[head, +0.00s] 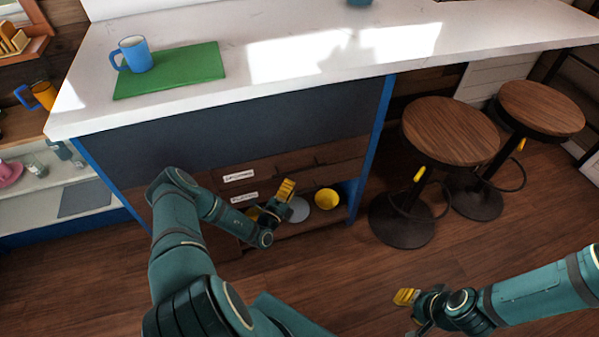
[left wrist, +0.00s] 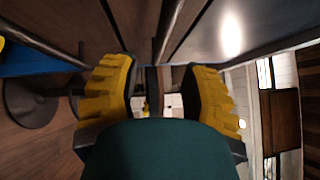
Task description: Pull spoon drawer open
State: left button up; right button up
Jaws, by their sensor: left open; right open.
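Dark wooden drawer fronts (head: 275,166) sit under the counter in the head view, with small white labels, an upper one (head: 238,175) and a lower one (head: 244,197). The lettering is too small for me to read surely. No drawer visibly stands out from the cabinet. My left gripper (head: 284,191) is in front of the lower drawer area, its arm hiding part of the fronts. In the left wrist view its yellow-padded fingers (left wrist: 160,92) are apart, with a dark bar (left wrist: 153,80) showing between them; contact cannot be told. My right gripper (head: 405,298) is open and empty above the floor.
A white countertop (head: 200,30) overhangs the drawers, with a blue mug (head: 133,54) on a green mat (head: 185,72). A yellow bowl (head: 327,199) and a grey plate (head: 298,209) are low in the cabinet. Two stools (head: 450,130) (head: 541,107) stand right. Floor in front is clear.

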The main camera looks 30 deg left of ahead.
aim_at(299, 170)
pick_arm(q)
jog(key=w, duration=0.5)
jog(key=w+r+b, duration=0.1)
jog(key=w, duration=0.1)
jog(key=shift+w+a, duration=0.2)
jog(key=shift+w, duration=0.1)
grip_shut()
